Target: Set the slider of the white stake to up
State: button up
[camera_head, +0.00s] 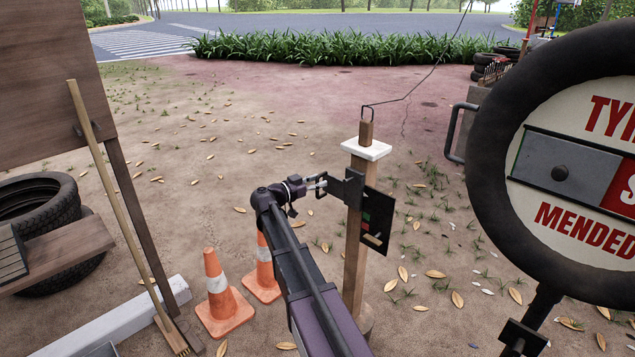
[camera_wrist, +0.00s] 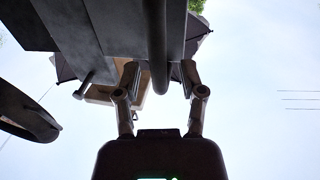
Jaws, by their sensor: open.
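The white stake is a wooden post (camera_head: 355,245) with a white cap (camera_head: 367,149), upright right of centre. A dark plate with a handle-like bracket (camera_head: 350,188) sits on its near left side. A black panel (camera_head: 378,218) with red and green patches and a tan bar is on its right side. My gripper (camera_head: 318,186) is at the bracket, below the cap. In the wrist view my gripper (camera_wrist: 158,74) is open, with one finger on each side of a dark round bar (camera_wrist: 155,45). I cannot tell whether the fingers touch the bar.
A large round sign (camera_head: 570,175) stands close on the right. Orange cones (camera_head: 221,290) stand left of my arm. A broom (camera_head: 120,210) leans by a wooden board (camera_head: 50,80), with tires (camera_head: 50,190) below. A wire rises from the stake's top hook. Leafy ground behind is open.

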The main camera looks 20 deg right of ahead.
jog(key=s+a, duration=0.1)
jog(key=a, duration=1)
jog(key=shift+s+a, duration=0.4)
jog(key=s+f+n+g+y, duration=0.2)
jog(key=s+f+n+y, duration=0.65)
jog(key=s+f, duration=0.45)
jog(key=s+a+f+n+y, duration=0.6)
jog(key=s+a+n+y, duration=0.25)
jog(key=s+a, duration=0.25)
notch_tip(320, 180, up, 28)
jog(key=p, duration=2.8)
jog(key=shift+r+m+g+y, duration=0.25)
jog(key=shift+m+g+y, duration=0.15)
